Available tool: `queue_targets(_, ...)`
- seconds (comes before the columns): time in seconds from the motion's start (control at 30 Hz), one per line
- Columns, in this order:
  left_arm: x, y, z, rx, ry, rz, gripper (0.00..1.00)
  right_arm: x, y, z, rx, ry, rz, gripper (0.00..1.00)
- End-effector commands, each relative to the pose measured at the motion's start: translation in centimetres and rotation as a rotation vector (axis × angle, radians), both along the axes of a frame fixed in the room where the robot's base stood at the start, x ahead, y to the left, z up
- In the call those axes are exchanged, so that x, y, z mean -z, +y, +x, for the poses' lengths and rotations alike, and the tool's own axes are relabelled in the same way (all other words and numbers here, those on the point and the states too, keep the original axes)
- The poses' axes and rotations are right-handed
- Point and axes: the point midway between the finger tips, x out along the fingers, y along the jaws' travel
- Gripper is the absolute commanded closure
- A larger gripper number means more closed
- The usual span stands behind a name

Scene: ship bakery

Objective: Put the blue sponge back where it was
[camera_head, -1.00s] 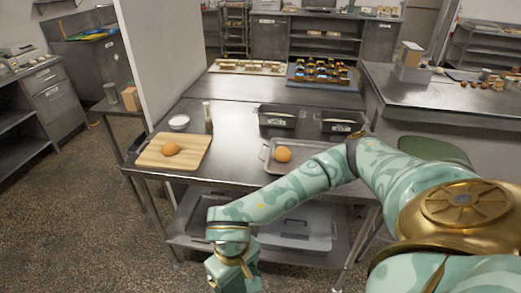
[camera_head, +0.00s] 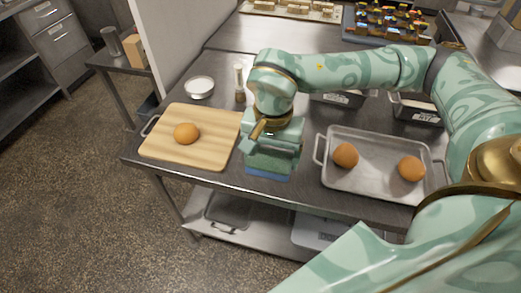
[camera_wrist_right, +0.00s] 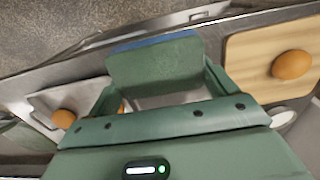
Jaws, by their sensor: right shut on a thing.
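The blue sponge (camera_head: 268,177) shows as a blue edge below my right gripper (camera_head: 272,150). In the right wrist view, the blue edge of the sponge (camera_wrist_right: 153,43) runs along a grey-green block between the two fingers (camera_wrist_right: 160,85). My right gripper is shut on the sponge, over the front of the steel table (camera_head: 222,188), between the cutting board and the metal tray. Whether the sponge touches the tabletop is hard to tell. The gripper hides most of the sponge in the head view. My left gripper is not in view.
A wooden cutting board (camera_head: 215,125) with a roll (camera_head: 187,133) lies left. A metal tray (camera_head: 375,180) with two rolls (camera_head: 345,155) lies right. A white bowl (camera_head: 199,87) and a small bottle (camera_head: 239,85) stand behind. Dark tins (camera_head: 417,112) stand at back right.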

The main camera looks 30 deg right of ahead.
Motion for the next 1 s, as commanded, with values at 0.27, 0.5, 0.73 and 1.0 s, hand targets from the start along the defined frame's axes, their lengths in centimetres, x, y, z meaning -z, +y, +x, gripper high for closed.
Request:
queue_targets(0.27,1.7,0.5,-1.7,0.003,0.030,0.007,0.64,3.9,-3.6,7.1,0.006,0.003,0.000,0.36)
queue_targets(0.5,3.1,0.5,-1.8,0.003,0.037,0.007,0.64,8.0,-5.0,10.0,0.000,0.001,0.000,0.36)
queue_targets(0.73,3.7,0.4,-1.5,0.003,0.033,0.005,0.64,9.5,-5.6,11.1,-0.002,0.001,0.000,0.36)
queue_targets(1.0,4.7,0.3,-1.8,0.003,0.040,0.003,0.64,12.4,-5.6,11.1,-0.003,-0.001,0.000,0.36)
